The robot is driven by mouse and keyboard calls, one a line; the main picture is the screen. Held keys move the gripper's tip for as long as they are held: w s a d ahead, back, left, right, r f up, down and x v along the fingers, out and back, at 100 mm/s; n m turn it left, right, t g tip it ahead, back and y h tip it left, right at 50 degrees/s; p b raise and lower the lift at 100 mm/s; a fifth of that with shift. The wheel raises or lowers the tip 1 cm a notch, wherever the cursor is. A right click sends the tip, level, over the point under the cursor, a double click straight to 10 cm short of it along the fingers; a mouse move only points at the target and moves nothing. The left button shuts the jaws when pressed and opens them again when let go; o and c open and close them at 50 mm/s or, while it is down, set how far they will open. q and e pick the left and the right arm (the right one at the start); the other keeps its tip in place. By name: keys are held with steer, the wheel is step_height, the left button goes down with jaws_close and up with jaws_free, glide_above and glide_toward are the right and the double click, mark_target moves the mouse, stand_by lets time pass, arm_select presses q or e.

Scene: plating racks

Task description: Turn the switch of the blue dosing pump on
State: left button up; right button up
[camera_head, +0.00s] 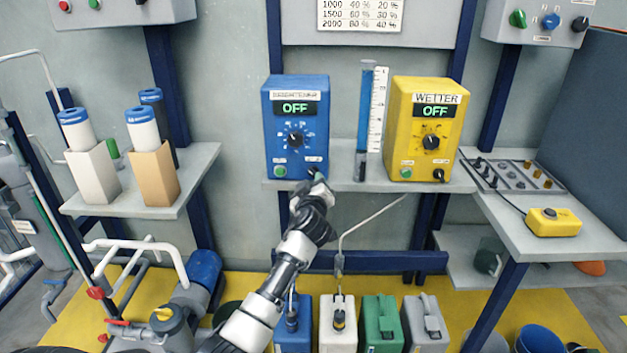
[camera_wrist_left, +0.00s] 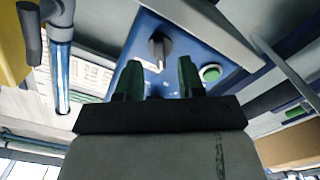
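The blue dosing pump (camera_head: 282,123) stands on the wall shelf, and its display reads OFF. Its black switch (camera_head: 313,159) is at the lower right of the front, right of a green button (camera_head: 280,171). My left gripper (camera_head: 316,178) is at that lower right corner, just below the switch. In the left wrist view, the open fingers (camera_wrist_left: 159,72) point at the switch (camera_wrist_left: 158,47), which shows between and beyond the tips. The green button (camera_wrist_left: 211,73) is to their right. I cannot tell whether the fingers touch the switch. My right gripper is not in view.
A yellow pump (camera_head: 399,128), also reading OFF, stands to the right, with a clear tube (camera_head: 364,120) of blue liquid between the pumps. Several canisters (camera_head: 380,325) stand below, and a bent metal pipe (camera_head: 370,217) rises beside my arm.

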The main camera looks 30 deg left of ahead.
arm_select(q)
steer(key=x, duration=0.3)
steer(key=shift+w, duration=0.15)
jaws_close()
